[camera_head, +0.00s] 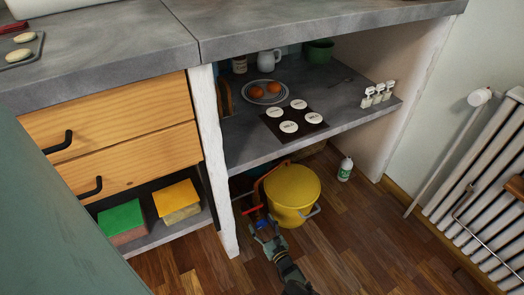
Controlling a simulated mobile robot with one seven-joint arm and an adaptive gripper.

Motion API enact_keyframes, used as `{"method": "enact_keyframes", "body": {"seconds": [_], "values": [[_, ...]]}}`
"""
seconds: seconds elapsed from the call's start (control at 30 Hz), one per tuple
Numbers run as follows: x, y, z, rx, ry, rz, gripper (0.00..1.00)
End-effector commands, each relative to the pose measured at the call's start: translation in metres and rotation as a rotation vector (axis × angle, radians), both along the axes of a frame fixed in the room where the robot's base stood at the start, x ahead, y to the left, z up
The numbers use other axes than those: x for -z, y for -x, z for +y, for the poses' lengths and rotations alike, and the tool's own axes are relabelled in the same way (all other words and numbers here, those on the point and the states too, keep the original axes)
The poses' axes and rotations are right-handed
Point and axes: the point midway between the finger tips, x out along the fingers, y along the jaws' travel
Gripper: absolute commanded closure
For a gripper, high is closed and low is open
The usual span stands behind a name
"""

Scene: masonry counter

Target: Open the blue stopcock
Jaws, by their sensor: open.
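The blue stopcock (261,216) is a small patch of blue low under the counter, left of the yellow pot (292,188). A red handle (253,210) sits right beside it. My gripper (266,234) reaches up from the bottom of the view and is open. Its fingertips are just in front of the blue stopcock. I cannot tell whether they touch it, and they may hide part of it. The angle of the stopcock's lever is too small to tell.
The yellow pot stands close to the right of my gripper. A copper-coloured pipe (259,183) runs behind it. A white post (214,150) stands to the left. A white bottle (345,168) stands farther right. The wooden floor (370,235) on the right is clear.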

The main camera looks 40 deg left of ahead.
Motion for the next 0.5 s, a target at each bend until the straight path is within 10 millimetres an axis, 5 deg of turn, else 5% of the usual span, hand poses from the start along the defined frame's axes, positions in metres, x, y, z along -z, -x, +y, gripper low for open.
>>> {"method": "enact_keyframes", "body": {"seconds": [0.5], "values": [[-0.0001,0.0001,-0.0004,0.000,0.000,0.000,0.66]]}}
